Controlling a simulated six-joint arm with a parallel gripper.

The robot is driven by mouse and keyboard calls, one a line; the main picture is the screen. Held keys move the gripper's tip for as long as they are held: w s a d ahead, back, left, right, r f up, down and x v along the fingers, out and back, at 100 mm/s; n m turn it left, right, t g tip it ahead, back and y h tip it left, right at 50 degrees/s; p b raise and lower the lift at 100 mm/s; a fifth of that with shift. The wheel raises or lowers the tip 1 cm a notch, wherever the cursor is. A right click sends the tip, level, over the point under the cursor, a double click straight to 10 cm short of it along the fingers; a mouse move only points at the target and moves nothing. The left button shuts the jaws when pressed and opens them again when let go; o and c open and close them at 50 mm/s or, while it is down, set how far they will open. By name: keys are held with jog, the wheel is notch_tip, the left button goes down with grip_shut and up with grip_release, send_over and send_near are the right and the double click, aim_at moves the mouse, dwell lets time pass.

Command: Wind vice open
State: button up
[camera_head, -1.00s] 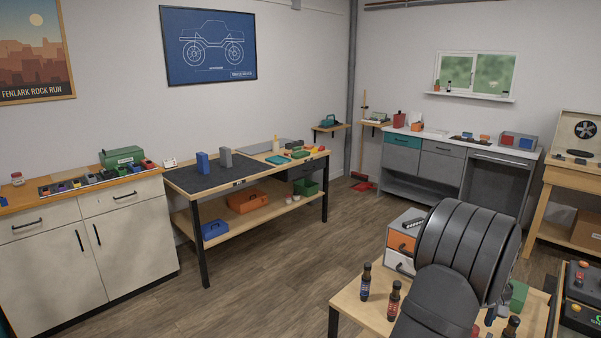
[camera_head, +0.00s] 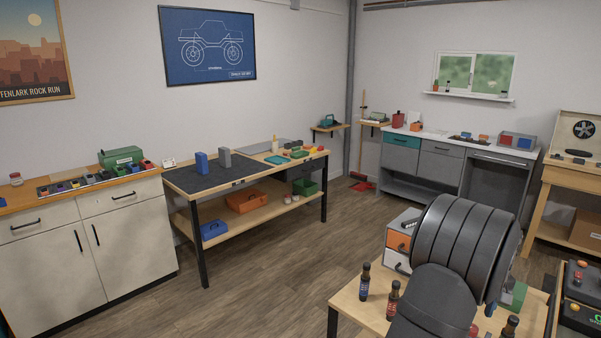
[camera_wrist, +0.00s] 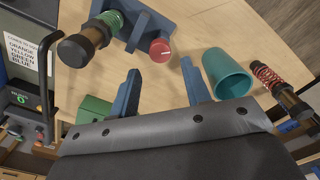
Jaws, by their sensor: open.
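A blue-grey fixture that looks like the vice (camera_wrist: 150,20) stands on the wooden table at the top of the wrist view. A round red knob (camera_wrist: 160,49) is on its near side. A dark cylinder with a green coil (camera_wrist: 94,38) lies at its left, against or in it; I cannot tell if it is clamped. My gripper (camera_wrist: 160,70) is open, with two blue-grey fingers spread apart and nothing between them. The red knob is just beyond the fingertips, between their lines, apart from both. In the head view my arm hides the vice.
A green cup (camera_wrist: 228,74) is close to the right finger. A red-coiled cylinder (camera_wrist: 277,88) is further right. A green block (camera_wrist: 93,109) is left of the left finger. A colour-order card (camera_wrist: 27,58) and a control box are at far left. Two dark upright cylinders (camera_head: 364,283) stand at the table's left.

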jog(key=shift+f, duration=0.4)
jog(key=shift+f, duration=0.1)
jog(key=shift+f, duration=2.05)
jog(key=c, duration=0.8)
jog(key=shift+n, duration=1.5)
